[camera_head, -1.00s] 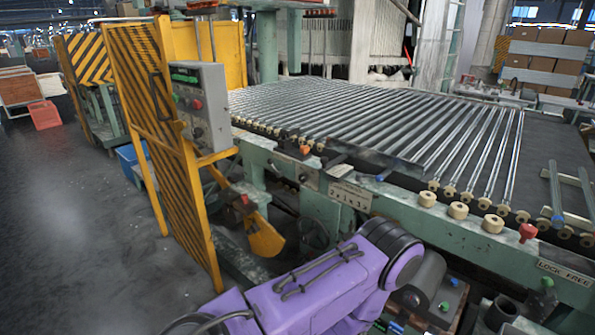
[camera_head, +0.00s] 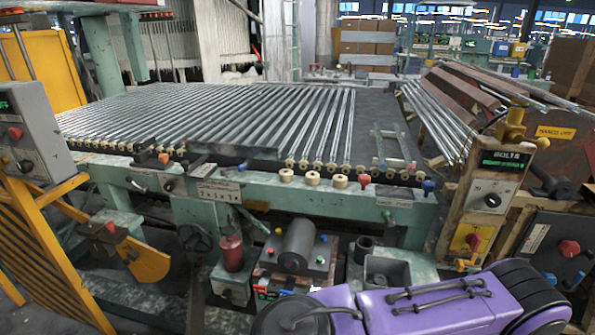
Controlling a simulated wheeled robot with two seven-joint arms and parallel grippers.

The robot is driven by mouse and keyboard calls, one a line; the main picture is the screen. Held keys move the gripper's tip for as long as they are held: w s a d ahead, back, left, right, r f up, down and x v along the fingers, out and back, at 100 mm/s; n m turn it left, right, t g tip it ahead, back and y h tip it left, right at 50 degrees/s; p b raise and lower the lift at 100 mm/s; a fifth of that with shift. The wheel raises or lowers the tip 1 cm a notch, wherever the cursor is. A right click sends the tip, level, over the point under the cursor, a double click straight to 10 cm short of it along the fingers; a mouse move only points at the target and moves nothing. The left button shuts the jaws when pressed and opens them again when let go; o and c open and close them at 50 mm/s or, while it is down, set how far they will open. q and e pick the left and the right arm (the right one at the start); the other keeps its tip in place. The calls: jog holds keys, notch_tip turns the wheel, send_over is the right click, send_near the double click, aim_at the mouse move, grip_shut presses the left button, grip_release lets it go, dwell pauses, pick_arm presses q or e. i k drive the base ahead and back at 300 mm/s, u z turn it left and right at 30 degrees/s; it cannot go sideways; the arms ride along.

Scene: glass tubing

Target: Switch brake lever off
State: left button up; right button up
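No lever carries a brake label I can read, so I cannot tell which one is the brake lever. A dark lever handle (camera_head: 201,160) with a small control sits on the green machine rail. An orange-tipped control (camera_head: 163,158) is to its left. A red knob (camera_head: 364,180) and a blue knob (camera_head: 428,186) stand near the rail's right end, above a small label plate (camera_head: 394,203). A yellow arm (camera_head: 145,260) with a red part is at lower left. Neither gripper shows; only a purple arm link, apparently mine, crosses the bottom right.
Glass tubes (camera_head: 230,120) lie side by side on the machine bed. A control post (camera_head: 485,200) stands at right beside a dark control box (camera_head: 560,245). A grey control box (camera_head: 30,130) and yellow striped gate (camera_head: 50,260) stand at left. A roller unit (camera_head: 298,245) sits low in front.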

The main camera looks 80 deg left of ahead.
aim_at(200, 259)
jog(key=z, duration=0.05)
jog(key=k, duration=1.6)
jog(key=u, duration=1.1)
jog(key=k, duration=0.85)
jog(key=u, duration=1.6)
jog(key=i, duration=0.5)
jog(key=z, duration=0.05)
